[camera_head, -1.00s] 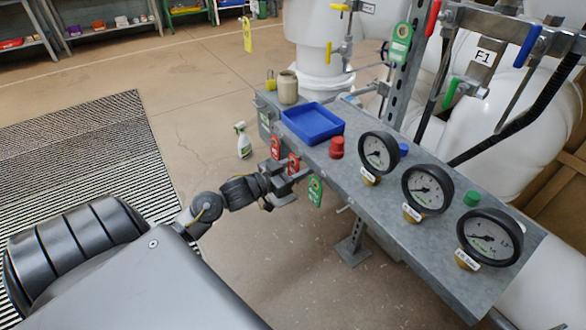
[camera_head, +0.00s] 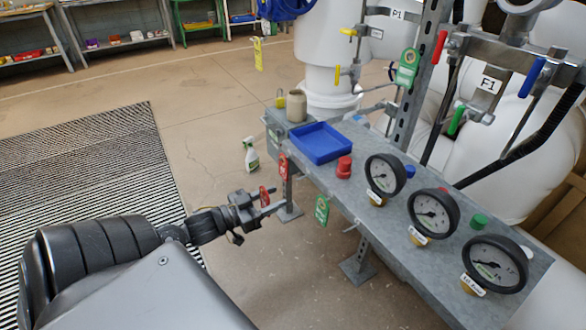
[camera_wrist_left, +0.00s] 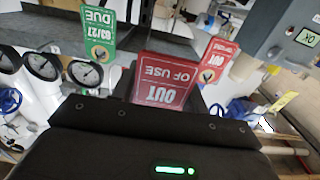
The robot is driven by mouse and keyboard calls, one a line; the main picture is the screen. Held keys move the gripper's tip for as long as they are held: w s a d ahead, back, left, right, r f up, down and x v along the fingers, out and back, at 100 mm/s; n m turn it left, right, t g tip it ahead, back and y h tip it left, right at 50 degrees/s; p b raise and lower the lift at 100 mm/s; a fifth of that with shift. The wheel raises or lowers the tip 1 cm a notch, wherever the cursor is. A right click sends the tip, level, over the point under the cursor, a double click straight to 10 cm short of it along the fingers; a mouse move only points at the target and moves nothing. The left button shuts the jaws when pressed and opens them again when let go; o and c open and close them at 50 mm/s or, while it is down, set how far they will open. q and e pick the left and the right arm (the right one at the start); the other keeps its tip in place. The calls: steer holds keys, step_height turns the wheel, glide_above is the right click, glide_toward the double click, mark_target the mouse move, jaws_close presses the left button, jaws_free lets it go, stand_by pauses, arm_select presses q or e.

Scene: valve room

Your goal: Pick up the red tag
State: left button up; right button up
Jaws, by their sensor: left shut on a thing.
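My left gripper (camera_head: 268,205) is shut on a red tag (camera_head: 264,195), off the left side of the metal bench. In the left wrist view this red tag (camera_wrist_left: 163,82) reads "OUT OF USE" upside down and stands between the fingers. A second red tag (camera_head: 283,166) hangs at the bench's left edge; it also shows in the wrist view (camera_wrist_left: 216,60). A green tag (camera_head: 322,209) hangs farther along the same edge; it is at the upper left in the wrist view (camera_wrist_left: 98,30). My right gripper is in neither view.
The bench (camera_head: 390,245) carries a blue tray (camera_head: 320,142), a beige jar (camera_head: 297,106), a red knob (camera_head: 344,167) and several gauges (camera_head: 432,214). Floor left of the bench is clear.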

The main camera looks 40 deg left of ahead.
mark_target(264, 202)
arm_select(q)
steer(key=v, duration=0.7)
steer(key=shift+w, duration=0.1)
